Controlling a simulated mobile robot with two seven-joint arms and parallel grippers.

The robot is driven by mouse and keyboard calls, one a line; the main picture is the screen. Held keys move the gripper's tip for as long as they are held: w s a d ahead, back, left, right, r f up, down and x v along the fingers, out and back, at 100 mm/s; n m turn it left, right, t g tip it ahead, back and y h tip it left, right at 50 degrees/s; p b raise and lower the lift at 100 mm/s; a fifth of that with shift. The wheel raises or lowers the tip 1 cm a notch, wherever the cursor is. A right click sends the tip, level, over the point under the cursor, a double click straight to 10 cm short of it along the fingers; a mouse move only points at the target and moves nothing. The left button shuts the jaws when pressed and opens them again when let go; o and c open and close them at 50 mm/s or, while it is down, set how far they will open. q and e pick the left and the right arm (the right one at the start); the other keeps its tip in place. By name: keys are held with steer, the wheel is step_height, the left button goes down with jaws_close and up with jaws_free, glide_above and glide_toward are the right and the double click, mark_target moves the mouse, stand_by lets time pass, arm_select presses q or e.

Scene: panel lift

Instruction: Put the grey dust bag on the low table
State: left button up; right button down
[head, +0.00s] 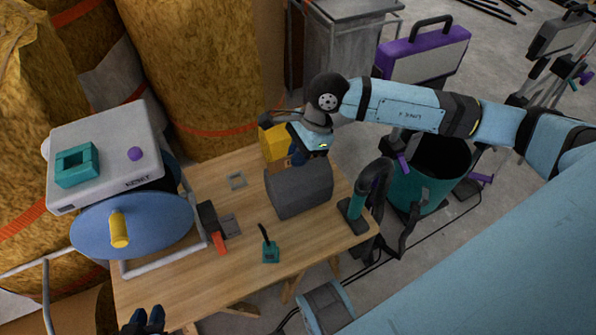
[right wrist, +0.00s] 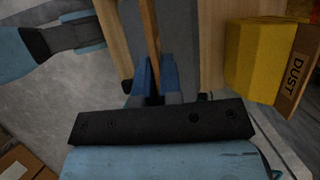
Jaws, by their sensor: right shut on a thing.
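The grey dust bag (head: 298,190) is a dark grey, rounded block at the right part of the wooden low table (head: 190,285). From above I cannot tell whether it touches the tabletop. My right gripper (head: 297,158) is at the bag's far edge, pointing down. In the right wrist view the blue fingers (right wrist: 155,80) are shut on a thin brown strip (right wrist: 150,35), which looks like the bag's collar; most of the bag is not clear there. My left gripper (head: 143,320) is at the bottom edge of the head view, partly cut off, away from the bag.
A black and teal tool (head: 367,195) stands at the table's right edge. A small teal tool (head: 270,250) and a machine with a blue disc (head: 135,225) are on the table. The front middle is clear.

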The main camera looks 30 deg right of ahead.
mark_target(298, 172)
step_height(298, 172, down, 5)
steer(key=shift+r+b, duration=0.1)
steer(key=shift+b, duration=0.2)
arm_select(q)
steer(key=shift+d+r, duration=0.1)
steer(key=shift+r, duration=0.05)
arm_select(e)
steer(key=shift+f, duration=0.5)
steer(key=shift+f, duration=0.2)
steer(key=c, duration=1.3)
jaws_free()
steer(key=shift+r, duration=0.1)
